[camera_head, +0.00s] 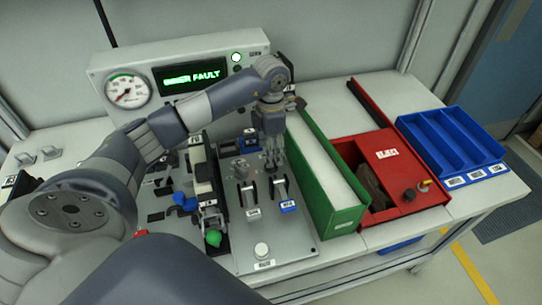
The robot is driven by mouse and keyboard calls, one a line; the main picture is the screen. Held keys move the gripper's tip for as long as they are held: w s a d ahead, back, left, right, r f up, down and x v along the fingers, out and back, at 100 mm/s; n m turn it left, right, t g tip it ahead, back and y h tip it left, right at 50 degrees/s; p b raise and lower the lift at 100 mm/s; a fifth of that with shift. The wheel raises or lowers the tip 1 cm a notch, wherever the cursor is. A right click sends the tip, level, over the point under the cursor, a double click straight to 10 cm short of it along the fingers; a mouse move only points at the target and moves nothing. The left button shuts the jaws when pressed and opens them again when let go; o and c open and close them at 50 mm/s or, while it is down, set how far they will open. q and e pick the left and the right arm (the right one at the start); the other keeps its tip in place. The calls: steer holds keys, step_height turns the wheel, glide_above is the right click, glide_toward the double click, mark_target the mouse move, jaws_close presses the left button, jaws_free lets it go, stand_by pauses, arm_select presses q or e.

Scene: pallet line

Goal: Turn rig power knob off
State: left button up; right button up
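My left arm comes in from the left, and its gripper (272,166) points down over the upper right part of a grey control panel (232,236). The fingertips are close to the panel, just above two levers. They are too small to tell whether they are open or shut, or touching anything. A small dark knob (240,169) stands on the panel left of the gripper. No label reading rig power is legible, and whatever is under the fingers is hidden. The display (190,75) behind shows green text ending in FAULT. My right gripper is not in view.
A green bin (325,180) stands close to the right of the gripper. Beyond it are a red box (400,207) and a blue divided tray (455,150). A gauge (128,90) sits on the rear console. A white button (261,250) is at the panel's front.

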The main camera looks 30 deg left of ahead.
arm_select(q)
steer(key=shift+f+p, duration=0.35)
steer(key=shift+f, duration=1.9)
steer(key=shift+c, duration=0.6)
steer(key=c, duration=0.9)
